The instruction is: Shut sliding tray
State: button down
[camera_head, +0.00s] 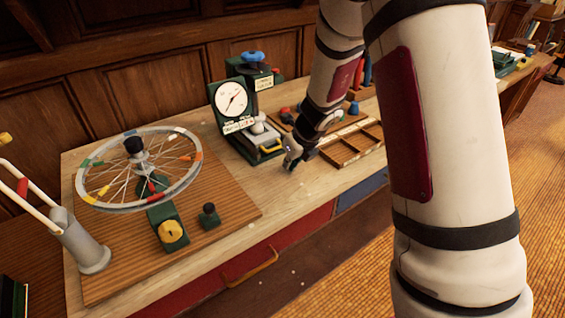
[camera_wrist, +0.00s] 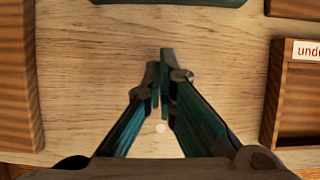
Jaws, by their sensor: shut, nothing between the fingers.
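A green dial-gauge device (camera_head: 232,104) stands on the workbench, left of my gripper. A metal sliding tray (camera_head: 256,137) with a yellow front handle (camera_head: 271,149) juts out at its lower front. How far the tray is out is hard to tell. My gripper (camera_head: 287,168) is just right of the tray's handle, low near the bench top, and appears apart from it. In the wrist view my gripper (camera_wrist: 161,82) points over bare wood, its fingers together and empty. A dark green edge (camera_wrist: 165,2) shows at the top there; I cannot tell which part it is.
A wooden compartment tray (camera_head: 350,146) lies right of my gripper; its labelled side shows in the wrist view (camera_wrist: 285,90). A spoked wheel (camera_head: 140,170) on a wooden board stands at left. A red drawer (camera_head: 200,287) is below the bench edge. Bare bench lies before the gauge.

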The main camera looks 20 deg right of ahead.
jog(key=p+v, duration=0.3)
jog(key=v, duration=0.7)
jog(key=s+a+r+n+y, duration=0.1)
jog(key=s+a+r+n, duration=0.2)
jog(key=s+r+n, duration=0.4)
jog(key=s+a+r+n+y, duration=0.1)
jog(key=s+a+r+n, duration=0.2)
jog(key=s+r+n, duration=0.5)
jog(key=s+d+r+n+h, duration=0.1)
jog(key=s+d+n+h, duration=0.1)
jog(key=s+n, duration=0.5)
jog(key=s+d+r+n+h, duration=0.1)
jog(key=s+n+h, duration=0.1)
jog(key=s+n, duration=0.6)
jog(key=shift+d+r+n, duration=0.3)
jog(key=shift+d+n, duration=0.1)
jog(key=shift+n, duration=0.7)
